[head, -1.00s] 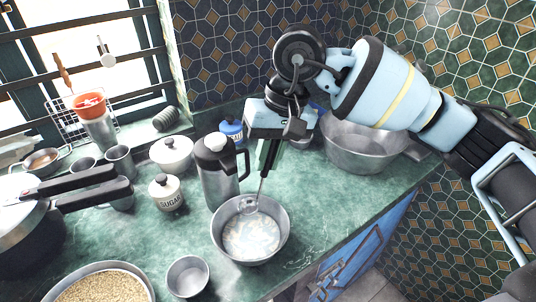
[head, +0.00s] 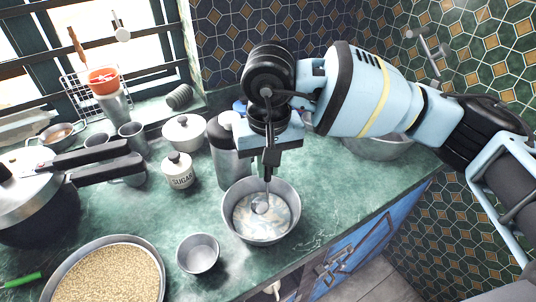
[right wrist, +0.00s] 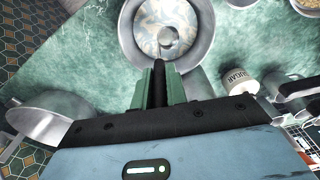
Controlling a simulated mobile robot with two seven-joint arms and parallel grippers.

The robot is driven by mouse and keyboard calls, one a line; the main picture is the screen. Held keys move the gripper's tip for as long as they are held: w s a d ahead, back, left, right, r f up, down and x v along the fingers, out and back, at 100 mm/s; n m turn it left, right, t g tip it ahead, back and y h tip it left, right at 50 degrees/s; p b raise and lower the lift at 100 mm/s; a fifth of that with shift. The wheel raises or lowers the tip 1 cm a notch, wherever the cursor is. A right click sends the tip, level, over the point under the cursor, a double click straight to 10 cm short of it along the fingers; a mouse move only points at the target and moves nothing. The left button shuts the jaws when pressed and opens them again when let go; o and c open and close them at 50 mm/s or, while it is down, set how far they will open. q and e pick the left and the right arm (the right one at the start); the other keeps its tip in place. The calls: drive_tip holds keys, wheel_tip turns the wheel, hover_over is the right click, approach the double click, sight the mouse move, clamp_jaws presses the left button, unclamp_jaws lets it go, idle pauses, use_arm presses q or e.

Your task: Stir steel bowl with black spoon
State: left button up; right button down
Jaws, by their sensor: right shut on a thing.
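The steel bowl (head: 284,228) stands on the green counter and holds a pale, mottled content; it also shows in the right wrist view (right wrist: 204,40). My right gripper (head: 269,164) is above the bowl and shut on the black spoon's handle. The spoon (head: 262,204) hangs down nearly upright, its metal head in the bowl's content. In the right wrist view the dark handle (right wrist: 159,84) lies between the green fingers. My left gripper is in no view.
A steel flask (head: 230,165) stands close behind the bowl. A small steel cup (head: 198,254) and a pan of grain (head: 108,275) are to the left. A sugar jar (head: 178,171) and a pressure cooker (head: 35,200) stand farther left. A large basin (head: 375,148) is behind my right arm.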

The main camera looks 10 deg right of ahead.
sight(268, 176)
drive_tip(key=shift+f+b, duration=0.3)
drive_tip(key=shift+f, duration=0.55)
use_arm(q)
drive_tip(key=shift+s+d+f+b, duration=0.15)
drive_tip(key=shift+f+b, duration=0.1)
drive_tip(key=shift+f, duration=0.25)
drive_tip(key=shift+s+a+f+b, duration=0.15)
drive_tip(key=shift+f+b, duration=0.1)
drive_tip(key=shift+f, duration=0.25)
use_arm(e)
drive_tip(key=shift+f, duration=1)
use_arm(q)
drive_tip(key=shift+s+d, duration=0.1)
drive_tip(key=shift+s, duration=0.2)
use_arm(e)
drive_tip(key=shift+w+d, duration=0.1)
